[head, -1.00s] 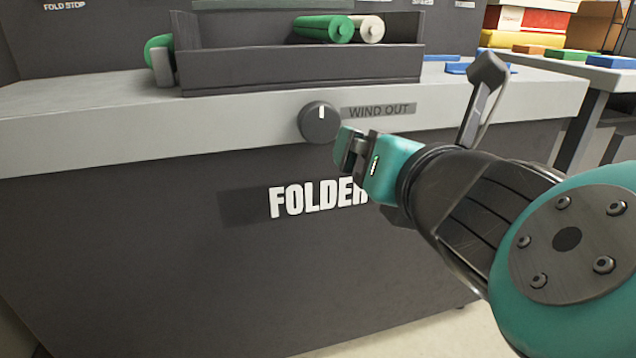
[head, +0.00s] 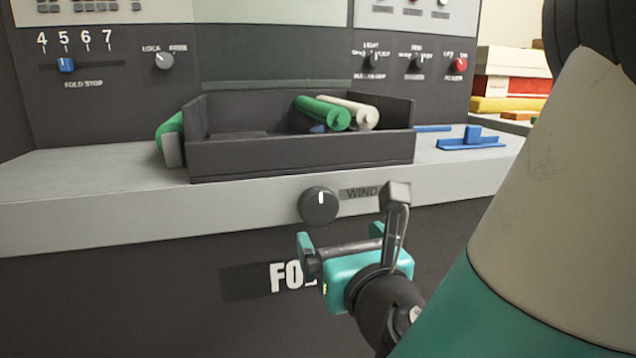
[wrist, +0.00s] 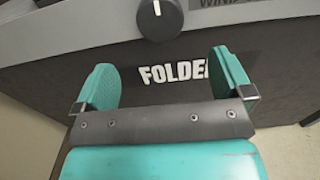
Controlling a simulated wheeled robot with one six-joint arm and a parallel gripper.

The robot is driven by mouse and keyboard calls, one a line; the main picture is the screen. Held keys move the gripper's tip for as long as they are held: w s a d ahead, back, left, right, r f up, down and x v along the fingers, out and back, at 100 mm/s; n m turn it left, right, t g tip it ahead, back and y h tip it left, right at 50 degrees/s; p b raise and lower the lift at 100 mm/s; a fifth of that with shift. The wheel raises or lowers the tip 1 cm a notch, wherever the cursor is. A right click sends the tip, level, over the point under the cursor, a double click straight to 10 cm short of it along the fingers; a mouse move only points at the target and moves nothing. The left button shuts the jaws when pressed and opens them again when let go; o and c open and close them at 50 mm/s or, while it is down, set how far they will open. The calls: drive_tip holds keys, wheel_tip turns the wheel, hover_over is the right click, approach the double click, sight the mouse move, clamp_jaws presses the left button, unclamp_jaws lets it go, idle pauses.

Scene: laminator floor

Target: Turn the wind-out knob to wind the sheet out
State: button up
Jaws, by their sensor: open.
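The wind-out knob (head: 319,206) is a round dark knob with a white mark pointing straight up, on the grey front edge of the folder. It also shows at the top of the wrist view (wrist: 159,19). The wind-out label (head: 361,194) beside it is partly covered by my arm. My gripper (head: 340,243) is open and empty, below and slightly right of the knob in the head view and apart from it. In the wrist view its two teal fingers (wrist: 165,82) stand wide apart, with the knob beyond them. No sheet can be made out for certain.
A dark tray (head: 300,160) above the knob holds a green roll (head: 322,112) and a white roll (head: 350,110). The control panel (head: 110,75) has a blue fold-stop slider (head: 66,65). Blue parts (head: 470,142) lie to the right. The front face left of the gripper is clear.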

sight(321, 209)
drive_tip(key=p+x, duration=0.7)
drive_tip(key=x, duration=0.4)
drive_tip(key=shift+w+a+p, duration=0.1)
drive_tip(key=shift+w+p, duration=0.15)
drive_tip(key=shift+p, duration=0.05)
drive_tip(key=shift+c, duration=0.5)
